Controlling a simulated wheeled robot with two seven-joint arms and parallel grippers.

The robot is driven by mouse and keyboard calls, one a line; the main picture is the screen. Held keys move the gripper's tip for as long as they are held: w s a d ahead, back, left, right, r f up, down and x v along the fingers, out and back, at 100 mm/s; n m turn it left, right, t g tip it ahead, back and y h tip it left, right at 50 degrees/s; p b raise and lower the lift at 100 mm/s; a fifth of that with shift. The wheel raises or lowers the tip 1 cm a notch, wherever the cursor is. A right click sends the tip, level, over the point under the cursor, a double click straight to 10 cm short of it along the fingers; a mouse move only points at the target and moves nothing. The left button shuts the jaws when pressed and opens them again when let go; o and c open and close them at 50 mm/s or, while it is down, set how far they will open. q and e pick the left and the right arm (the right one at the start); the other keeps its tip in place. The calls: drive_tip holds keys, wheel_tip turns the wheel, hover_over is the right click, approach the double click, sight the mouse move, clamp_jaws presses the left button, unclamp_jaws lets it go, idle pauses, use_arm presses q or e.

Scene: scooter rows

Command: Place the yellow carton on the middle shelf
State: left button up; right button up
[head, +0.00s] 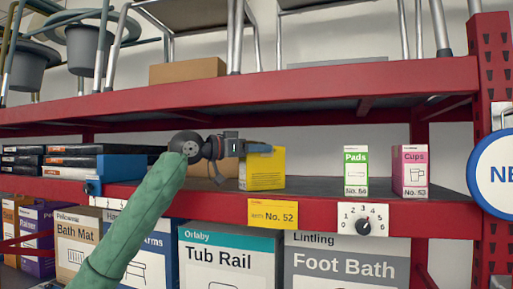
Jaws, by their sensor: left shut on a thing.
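The yellow carton (265,171) is at the front of the middle shelf (318,187), above a yellow "No. 52" label. It looks upright, and its base appears level with the shelf surface; I cannot tell whether it rests there. My left gripper (258,148) reaches in from the left on a green-sleeved arm and is shut on the carton's upper part. The fingers hide part of the carton's top edge. My right gripper does not show.
A green "Pads" box (355,172) and a pink "Cups" box (410,171) stand to the right on the same shelf, with free room between. Flat dark boxes (85,160) are stacked at left. The red upper shelf beam (300,90) runs overhead. A dial (363,220) sits on the front edge.

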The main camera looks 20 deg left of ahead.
use_arm(q)
drive_tip(key=shift+f, duration=0.1)
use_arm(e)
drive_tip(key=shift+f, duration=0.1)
use_arm(q)
drive_tip(key=o, duration=1.4)
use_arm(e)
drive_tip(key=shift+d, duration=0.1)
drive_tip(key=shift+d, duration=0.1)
use_arm(q)
drive_tip(key=shift+s+a+b, duration=0.25)
drive_tip(key=shift+a+b, duration=0.05)
drive_tip(key=shift+b, duration=0.1)
drive_tip(key=b+v, duration=0.5)
drive_tip(key=v, duration=0.6)
drive_tip(key=shift+s+b, duration=0.15)
drive_tip(key=shift+b, duration=0.15)
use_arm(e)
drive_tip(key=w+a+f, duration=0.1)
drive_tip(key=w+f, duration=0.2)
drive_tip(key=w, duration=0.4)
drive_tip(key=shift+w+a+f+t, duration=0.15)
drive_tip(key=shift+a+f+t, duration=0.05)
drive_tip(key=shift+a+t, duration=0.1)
